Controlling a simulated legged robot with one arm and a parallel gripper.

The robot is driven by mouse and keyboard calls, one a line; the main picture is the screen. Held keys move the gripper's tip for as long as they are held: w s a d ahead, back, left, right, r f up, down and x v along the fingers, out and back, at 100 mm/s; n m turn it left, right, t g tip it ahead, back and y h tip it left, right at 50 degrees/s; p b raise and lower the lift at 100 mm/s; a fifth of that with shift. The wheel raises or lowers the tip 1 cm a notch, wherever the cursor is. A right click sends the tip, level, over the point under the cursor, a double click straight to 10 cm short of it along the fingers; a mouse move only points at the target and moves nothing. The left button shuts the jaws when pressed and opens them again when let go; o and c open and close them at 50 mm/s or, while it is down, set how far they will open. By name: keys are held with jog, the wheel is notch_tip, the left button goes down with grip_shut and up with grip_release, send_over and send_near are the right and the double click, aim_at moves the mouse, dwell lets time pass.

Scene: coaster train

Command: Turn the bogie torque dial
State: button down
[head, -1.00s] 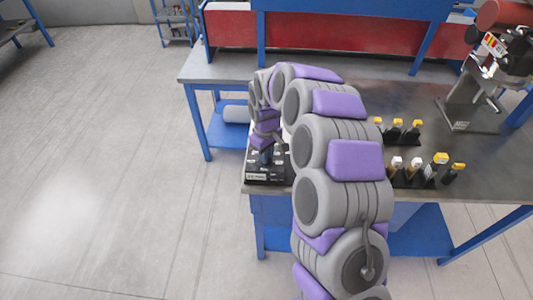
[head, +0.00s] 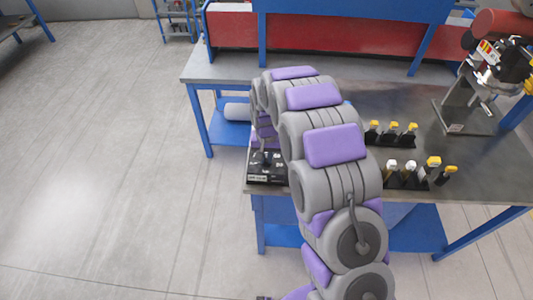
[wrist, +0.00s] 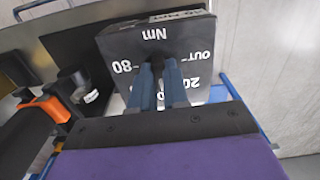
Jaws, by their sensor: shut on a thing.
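The torque dial unit is a black box (wrist: 190,38) with white markings, "Nm", "80", "20" and "OUT", in the wrist view. In the head view the box (head: 262,178) sits at the table's front left corner. My gripper (wrist: 160,72) has two blue fingers reaching onto the box face. They are closed on the dark dial knob (wrist: 156,60), which is mostly hidden between the fingertips. In the head view my gripper (head: 266,157) is at the top of the box, partly hidden by my arm.
A grey-topped table with blue legs (head: 430,95) carries the box. Several yellow- and white-capped tools stand in black racks (head: 393,138) to the right of my arm. A metal stand (head: 462,108) is at the far right. Open floor (head: 110,150) lies left.

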jog(key=m+p, duration=0.1)
jog(key=m, duration=0.1)
jog(key=m+p, duration=0.1)
jog(key=m, duration=0.2)
jog(key=shift+w+r+m, duration=0.15)
jog(key=shift+m, duration=0.15)
jog(key=shift+a+m+p, duration=0.1)
jog(key=shift+m+p, duration=0.5)
jog(key=shift+m, duration=1.6)
jog(key=c, duration=1.1)
grip_release()
jog(key=shift+f, duration=0.2)
jog(key=shift+a+r+p, duration=0.1)
jog(key=shift+r+p, duration=0.5)
jog(key=shift+r, duration=8.05)
